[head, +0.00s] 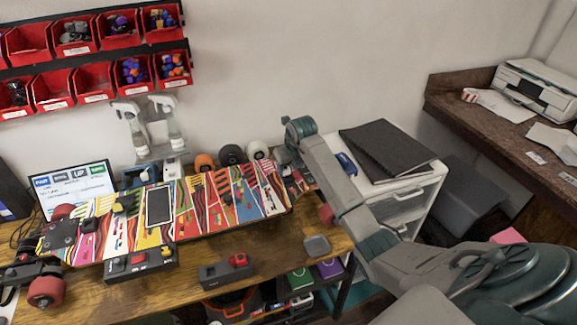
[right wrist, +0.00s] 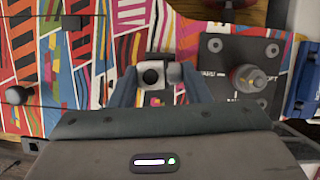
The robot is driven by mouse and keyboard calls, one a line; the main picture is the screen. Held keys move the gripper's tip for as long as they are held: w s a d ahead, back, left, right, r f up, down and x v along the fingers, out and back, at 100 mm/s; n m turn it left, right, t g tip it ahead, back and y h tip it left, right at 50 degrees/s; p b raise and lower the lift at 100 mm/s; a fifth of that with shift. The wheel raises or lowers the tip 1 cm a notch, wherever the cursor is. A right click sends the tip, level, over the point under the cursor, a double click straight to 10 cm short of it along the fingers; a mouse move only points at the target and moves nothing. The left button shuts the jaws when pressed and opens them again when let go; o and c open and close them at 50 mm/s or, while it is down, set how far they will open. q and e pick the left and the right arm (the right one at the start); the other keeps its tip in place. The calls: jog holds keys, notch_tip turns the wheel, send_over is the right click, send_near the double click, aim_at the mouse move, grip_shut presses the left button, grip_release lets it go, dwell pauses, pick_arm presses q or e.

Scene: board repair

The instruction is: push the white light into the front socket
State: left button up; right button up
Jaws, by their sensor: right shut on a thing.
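My right gripper (right wrist: 158,84) is shut on a small pale grey-white piece with a dark round face, which I take for the white light (right wrist: 167,65). It holds the piece low over the patterned skateboard deck (right wrist: 42,95). In the head view my right arm reaches to the right end of the board (head: 250,207), and its wrist hides the fingertips and the light. The front socket is not clearly visible; the gripper and light cover that spot. I cannot tell whether the light touches or sits in it. My left gripper is not in view.
A black plate with a red-and-grey knob (right wrist: 248,78) lies just right of the gripper. Small boxes (head: 224,272) stand on the wooden bench in front of the board. Wheels (head: 231,155) and spray bottles stand behind it. A white drawer cabinet (head: 412,190) is at the right.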

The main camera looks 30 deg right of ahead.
jog(key=shift+f+b, duration=0.3)
jog(key=shift+f, duration=0.2)
dwell(0.3)
jog(key=o, duration=1.4)
jog(key=shift+c, duration=0.2)
jog(key=shift+r, duration=0.25)
jog(key=shift+r+p, duration=0.9)
jog(key=shift+r, duration=0.25)
jog(key=shift+r, duration=0.2)
jog(key=shift+r+p, duration=2)
jog(key=shift+r, duration=1)
